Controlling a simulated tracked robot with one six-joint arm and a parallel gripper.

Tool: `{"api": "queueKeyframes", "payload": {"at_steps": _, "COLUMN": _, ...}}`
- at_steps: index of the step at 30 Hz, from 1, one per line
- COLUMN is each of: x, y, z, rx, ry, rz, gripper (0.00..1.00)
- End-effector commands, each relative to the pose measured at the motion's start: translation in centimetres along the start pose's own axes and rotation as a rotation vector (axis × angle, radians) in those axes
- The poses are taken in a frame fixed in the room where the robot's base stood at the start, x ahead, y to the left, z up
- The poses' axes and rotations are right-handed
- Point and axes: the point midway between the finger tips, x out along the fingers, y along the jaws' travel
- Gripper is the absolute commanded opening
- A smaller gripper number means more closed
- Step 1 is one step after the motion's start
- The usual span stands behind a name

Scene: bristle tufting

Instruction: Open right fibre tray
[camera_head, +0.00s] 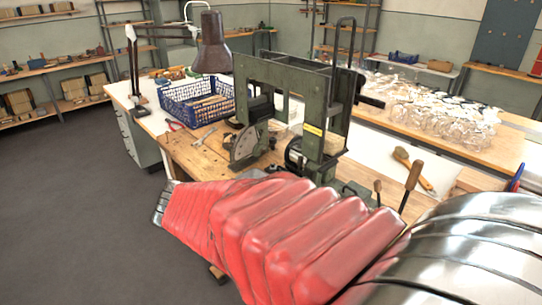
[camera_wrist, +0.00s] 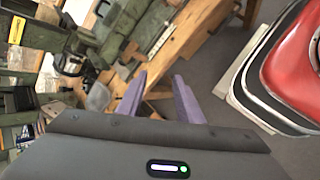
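The green tufting machine (camera_head: 318,100) stands on the wooden workbench (camera_head: 195,150) in the head view. Its lower front is partly hidden behind my red arm. In the wrist view, part of the green machine (camera_wrist: 118,22) shows at upper left beside the wooden bench edge (camera_wrist: 192,32). My gripper (camera_wrist: 159,76) shows two purple fingers with a clear gap between them and nothing held. The fingers point toward the bench edge and the floor beyond. I cannot clearly identify the right fibre tray in either view. My gripper's fingers are not clearly visible in the head view.
Several clear glass-like items (camera_head: 440,110) cover the far table. The grey floor (camera_head: 75,200) at left is clear.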

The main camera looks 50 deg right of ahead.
Motion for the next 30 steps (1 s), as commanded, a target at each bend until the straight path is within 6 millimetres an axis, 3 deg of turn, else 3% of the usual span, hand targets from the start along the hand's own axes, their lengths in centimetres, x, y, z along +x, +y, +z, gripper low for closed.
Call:
{"api": "queueKeyframes", "payload": {"at_steps": 9, "x": 5.4, "y": 6.9, "z": 2.6, "rx": -0.3, "ry": -0.319, "rz": 0.169, "gripper": 0.33}}
{"api": "queueKeyframes", "payload": {"at_steps": 15, "x": 8.1, "y": 11.1, "z": 3.1, "rx": -0.503, "ry": -0.493, "rz": 0.264, "gripper": 0.33}}
{"api": "queueKeyframes", "payload": {"at_steps": 24, "x": 12.4, "y": 16.1, "z": 1.8, "rx": -0.816, "ry": -0.706, "rz": 0.396, "gripper": 0.33}}
{"api": "queueKeyframes", "payload": {"at_steps": 30, "x": 14.3, "y": 17.8, "z": 0.6, "rx": -0.947, "ry": -0.775, "rz": 0.456, "gripper": 0.33}}
